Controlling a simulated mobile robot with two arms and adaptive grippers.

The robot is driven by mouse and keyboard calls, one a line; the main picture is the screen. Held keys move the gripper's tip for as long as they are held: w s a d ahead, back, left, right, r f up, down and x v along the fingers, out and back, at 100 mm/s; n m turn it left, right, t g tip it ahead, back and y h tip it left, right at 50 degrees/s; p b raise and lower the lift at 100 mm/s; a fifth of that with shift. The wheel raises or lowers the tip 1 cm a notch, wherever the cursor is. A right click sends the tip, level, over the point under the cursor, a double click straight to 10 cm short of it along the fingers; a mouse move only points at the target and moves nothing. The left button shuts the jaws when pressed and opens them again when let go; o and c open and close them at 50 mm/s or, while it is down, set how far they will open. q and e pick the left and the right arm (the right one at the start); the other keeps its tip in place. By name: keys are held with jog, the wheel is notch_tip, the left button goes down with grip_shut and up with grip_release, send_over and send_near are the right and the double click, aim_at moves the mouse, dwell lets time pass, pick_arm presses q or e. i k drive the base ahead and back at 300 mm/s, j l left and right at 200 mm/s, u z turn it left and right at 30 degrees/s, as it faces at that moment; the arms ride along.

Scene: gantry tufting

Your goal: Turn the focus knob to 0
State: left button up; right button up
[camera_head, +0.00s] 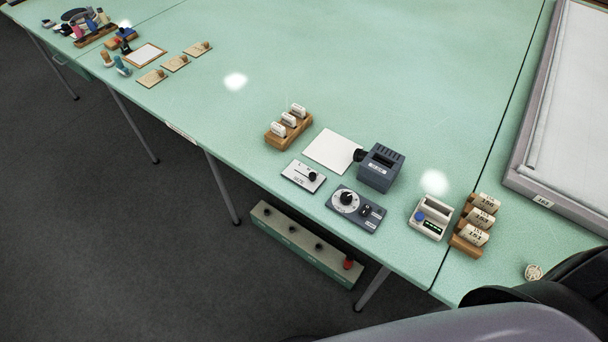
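A dark grey control box (368,213) lies near the front edge of the green table. A black knob (347,198) sits on a round white dial at its left side. This may be the focus knob; its label and the dial's numbers are too small to read. A smaller switch panel is on the box's right side. Behind it stands a dark projector-like box (381,168) with a black lens facing left, towards a white sheet (333,151). Neither of my grippers shows; only grey and black parts that look like mine fill the lower right corner.
A white slider box (303,176) lies left of the control box, and a white device with a blue button (429,218) lies right. Wooden racks hold white pieces (289,128) and labelled rolls (477,225). A long box (305,244) is below the table edge. The table's middle is clear.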

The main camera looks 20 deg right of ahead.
aim_at(346, 198)
jog(key=l+z, duration=0.2)
jog(key=z, duration=0.15)
jog(key=l+z, duration=0.2)
jog(key=z, duration=0.2)
